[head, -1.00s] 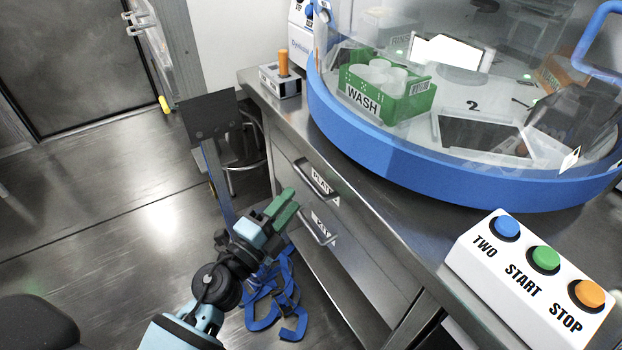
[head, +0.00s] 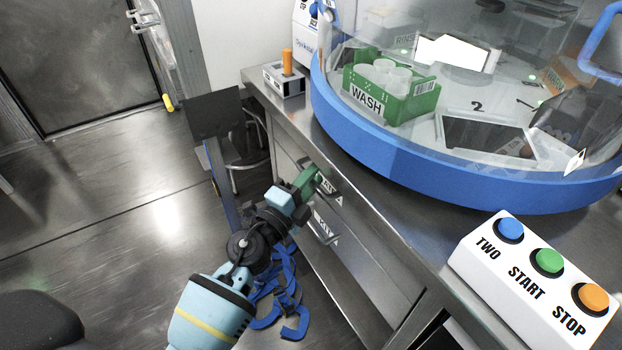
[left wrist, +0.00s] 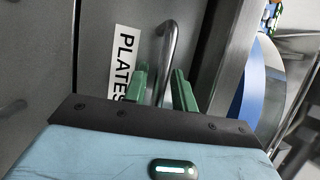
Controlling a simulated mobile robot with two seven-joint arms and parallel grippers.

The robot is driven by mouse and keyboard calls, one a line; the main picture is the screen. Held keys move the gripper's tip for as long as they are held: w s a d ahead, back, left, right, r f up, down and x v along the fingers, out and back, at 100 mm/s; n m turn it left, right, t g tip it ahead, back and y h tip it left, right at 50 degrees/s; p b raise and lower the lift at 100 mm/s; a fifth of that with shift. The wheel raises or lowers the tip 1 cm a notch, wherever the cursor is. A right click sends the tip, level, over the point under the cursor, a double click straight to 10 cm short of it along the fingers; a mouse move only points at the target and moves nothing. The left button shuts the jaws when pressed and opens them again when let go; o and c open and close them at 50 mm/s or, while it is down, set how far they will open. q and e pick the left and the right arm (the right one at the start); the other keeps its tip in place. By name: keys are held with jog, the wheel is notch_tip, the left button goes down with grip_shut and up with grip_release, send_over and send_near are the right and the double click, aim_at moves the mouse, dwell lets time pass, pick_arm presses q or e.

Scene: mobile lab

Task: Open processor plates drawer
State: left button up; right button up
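The plates drawer (head: 287,152) is the upper drawer in the metal cabinet under the bench, and it looks closed. Its bar handle (left wrist: 168,55) and white PLATES label (left wrist: 123,62) show in the left wrist view. In the head view my gripper partly hides both. My left gripper (head: 314,177) has green fingers and is at the handle. In the left wrist view its fingers (left wrist: 162,88) are apart, one on each side of the handle bar. I cannot tell whether they touch it. My right gripper is not in view.
A lower drawer with its own handle (head: 322,229) is just below. A blue-rimmed round machine (head: 400,165) and a button box (head: 530,275) stand on the bench. Open floor (head: 110,240) lies to the left.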

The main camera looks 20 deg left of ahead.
pick_arm(q)
jog(key=c, duration=0.5)
grip_shut()
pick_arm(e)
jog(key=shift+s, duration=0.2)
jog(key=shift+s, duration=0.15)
